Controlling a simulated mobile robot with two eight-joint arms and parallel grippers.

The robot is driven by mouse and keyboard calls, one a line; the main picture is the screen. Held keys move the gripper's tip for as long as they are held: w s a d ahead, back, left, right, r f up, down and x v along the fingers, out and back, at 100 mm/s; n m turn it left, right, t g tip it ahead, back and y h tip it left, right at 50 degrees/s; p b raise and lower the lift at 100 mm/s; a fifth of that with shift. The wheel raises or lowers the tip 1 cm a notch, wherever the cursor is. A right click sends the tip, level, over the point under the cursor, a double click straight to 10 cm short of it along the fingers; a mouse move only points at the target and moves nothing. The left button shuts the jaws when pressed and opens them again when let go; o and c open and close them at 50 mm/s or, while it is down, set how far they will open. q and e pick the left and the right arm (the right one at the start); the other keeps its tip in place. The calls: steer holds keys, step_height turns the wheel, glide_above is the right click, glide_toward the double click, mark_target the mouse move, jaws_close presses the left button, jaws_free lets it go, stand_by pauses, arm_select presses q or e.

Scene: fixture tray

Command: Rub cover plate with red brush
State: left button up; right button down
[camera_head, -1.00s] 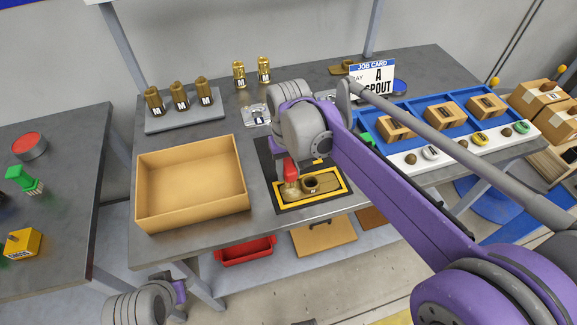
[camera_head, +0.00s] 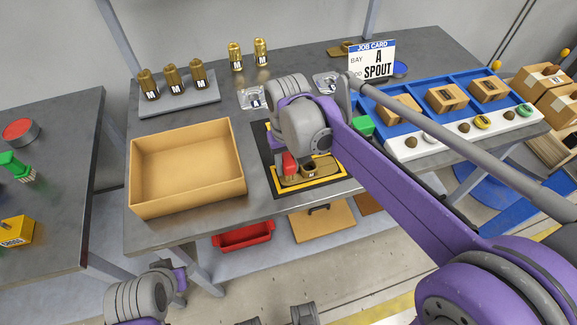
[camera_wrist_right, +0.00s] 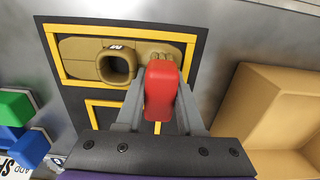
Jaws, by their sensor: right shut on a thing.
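The cover plate (camera_head: 312,169) is a bronze-brown plate with a raised round spout, lying inside a yellow-outlined frame on a dark mat; it also shows in the right wrist view (camera_wrist_right: 83,50). My right gripper (camera_wrist_right: 160,100) is shut on the red brush (camera_wrist_right: 162,85), over one end of the plate. In the head view the brush (camera_head: 289,163) stands at the plate's left end, partly hidden by my right arm. Its tan bristles appear at the plate surface, but contact is hard to confirm. My left arm shows at the bottom left, its fingers out of sight.
An empty tan box (camera_head: 187,168) stands left of the mat. A blue tray (camera_head: 470,87) with several brown blocks lies to the right. A green brush (camera_head: 17,167) is on the left table.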

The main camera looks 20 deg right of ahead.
mark_target(287, 154)
steer(key=shift+w+r, duration=0.1)
steer(key=shift+w, duration=0.45)
step_height(287, 154, up, 4)
steer(key=p, duration=0.2)
steer(key=shift+r+p, duration=0.2)
steer(key=shift+p, duration=0.15)
step_height(287, 154, up, 2)
steer(key=shift+r+p, duration=0.1)
steer(key=shift+p, duration=0.7)
steer(key=shift+r+p, duration=0.5)
steer(key=shift+r, duration=0.35)
